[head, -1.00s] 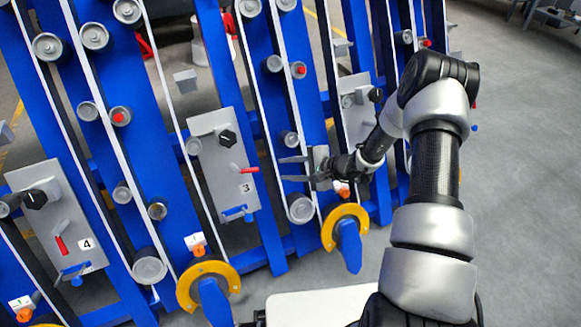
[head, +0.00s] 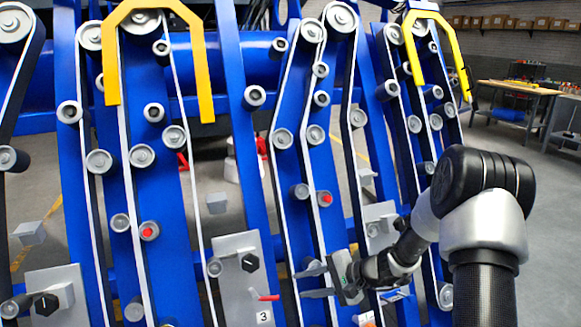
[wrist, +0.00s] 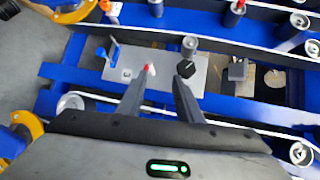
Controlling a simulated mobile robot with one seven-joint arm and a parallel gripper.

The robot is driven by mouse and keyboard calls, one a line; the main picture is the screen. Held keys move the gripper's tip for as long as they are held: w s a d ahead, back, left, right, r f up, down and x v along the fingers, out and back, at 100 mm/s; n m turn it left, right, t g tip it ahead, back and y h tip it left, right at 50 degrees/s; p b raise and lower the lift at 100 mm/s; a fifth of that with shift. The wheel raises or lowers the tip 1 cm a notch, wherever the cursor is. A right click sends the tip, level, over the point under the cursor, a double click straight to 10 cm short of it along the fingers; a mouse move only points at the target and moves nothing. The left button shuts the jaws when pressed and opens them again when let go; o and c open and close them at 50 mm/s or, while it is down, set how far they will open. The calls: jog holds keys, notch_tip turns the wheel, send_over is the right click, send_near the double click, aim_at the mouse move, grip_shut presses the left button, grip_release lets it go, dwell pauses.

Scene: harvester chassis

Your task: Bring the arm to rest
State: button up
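My gripper (head: 308,281) shows at the lower middle of the head view, its two dark fingers parallel and apart. Nothing is between them. It points left toward the grey panel marked 3 (head: 240,268), which has a black knob (head: 250,262) and a red lever (head: 264,296). In the wrist view my gripper (wrist: 164,78) has a clear gap between its fingers. Beyond the fingertips is a grey panel (wrist: 215,72) with a red-tipped lever, a black knob and a blue handle. I cannot tell whether the fingertips touch it. My arm is bent on the right.
Blue chassis beams (head: 165,210) with rollers and white-edged belts fill the left and middle. Yellow brackets (head: 205,70) hang at the top. Another grey panel (head: 60,290) is at lower left. Grey floor (head: 545,200) is open at right, with a workbench (head: 520,90) behind.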

jog(key=s+a+r+n+g+h, duration=0.15)
jog(key=s+r+n, duration=0.35)
jog(key=r, duration=0.6)
jog(key=s+d+r+n+t+h, duration=0.1)
jog(key=s+d+r+n+h, duration=0.15)
jog(key=s+r, duration=0.4)
jog(key=s+d+r+n+t+h, duration=0.1)
jog(key=s+d+r+h, duration=0.25)
jog(key=s, duration=0.65)
jog(key=s+d+r+n+h, duration=0.1)
jog(key=s+d+r+h, duration=0.25)
jog(key=s+r, duration=0.35)
notch_tip(320, 180, up, 18)
jog(key=s+d+p, duration=0.1)
jog(key=p, duration=1.8)
jog(key=shift+r+y+p, duration=0.2)
jog(key=shift+y+p, duration=0.1)
jog(key=shift+y, duration=0.1)
jog(key=shift+o, duration=0.2)
jog(key=shift+s+d, duration=0.1)
